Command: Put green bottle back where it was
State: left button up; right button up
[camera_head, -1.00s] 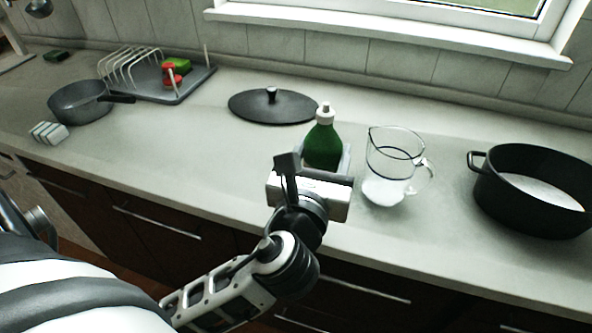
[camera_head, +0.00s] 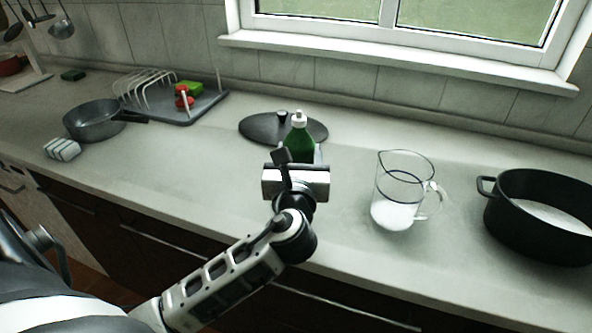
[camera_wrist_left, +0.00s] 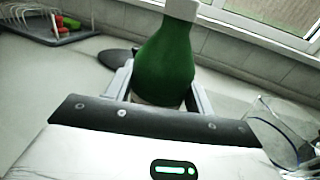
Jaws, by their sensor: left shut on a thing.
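The green bottle (camera_head: 299,139) has a white cap and stands upright in front of the black lid in the head view. My left gripper (camera_head: 303,160) is shut on it, and the gripper body hides its lower part. In the left wrist view the bottle (camera_wrist_left: 167,62) stands between the two fingers of the gripper (camera_wrist_left: 160,90). Its base is hidden, so I cannot tell whether it touches the counter. My right gripper is not in view.
A black lid (camera_head: 262,127) lies just behind the bottle. A glass jug (camera_head: 402,190) and a black pot (camera_head: 540,225) stand to the right. A dish rack (camera_head: 205,105), a grey pan (camera_head: 92,122) and a striped sponge-like block (camera_head: 62,149) are at left. The counter (camera_head: 190,165) is clear left of the gripper.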

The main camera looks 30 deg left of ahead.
pick_arm(q)
jog(key=shift+w+a+f, duration=0.1)
jog(key=shift+a+f, duration=0.1)
jog(key=f, duration=0.3)
jog(key=shift+w+a+f+b, duration=0.2)
jog(key=shift+a+b, duration=0.1)
jog(key=shift+f, duration=0.2)
jog(key=shift+f, duration=0.15)
jog(key=o, duration=1.2)
jog(key=shift+c, duration=0.2)
